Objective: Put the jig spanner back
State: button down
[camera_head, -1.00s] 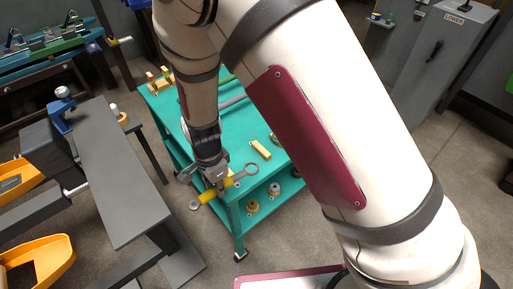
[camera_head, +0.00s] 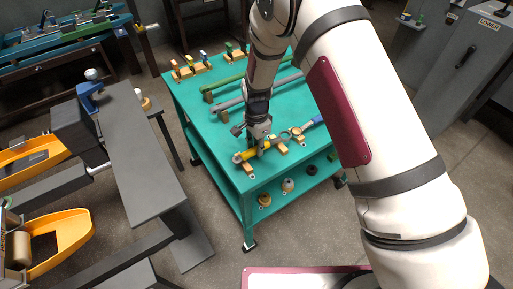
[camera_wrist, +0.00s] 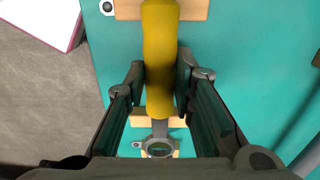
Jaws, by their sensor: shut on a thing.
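The jig spanner has a yellow handle (camera_head: 249,153) and a grey ring end (camera_wrist: 158,148). My gripper (camera_head: 257,144) is shut on its handle, and the fingers (camera_wrist: 160,88) stand on both sides of the yellow grip in the wrist view. The spanner lies level over the near edge of the teal cart top (camera_head: 190,98). Its handle passes over one wooden block (camera_wrist: 195,10) and its shank over another wooden block (camera_wrist: 138,122). I cannot tell whether it touches them.
Grey and green bars (camera_head: 230,84) lie farther back on the cart. A dark grey bench (camera_head: 125,150) stands at the left, with floor between.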

jog(key=shift+f, duration=0.65)
jog(key=c, duration=1.4)
grip_release()
jog(key=shift+o, duration=0.2)
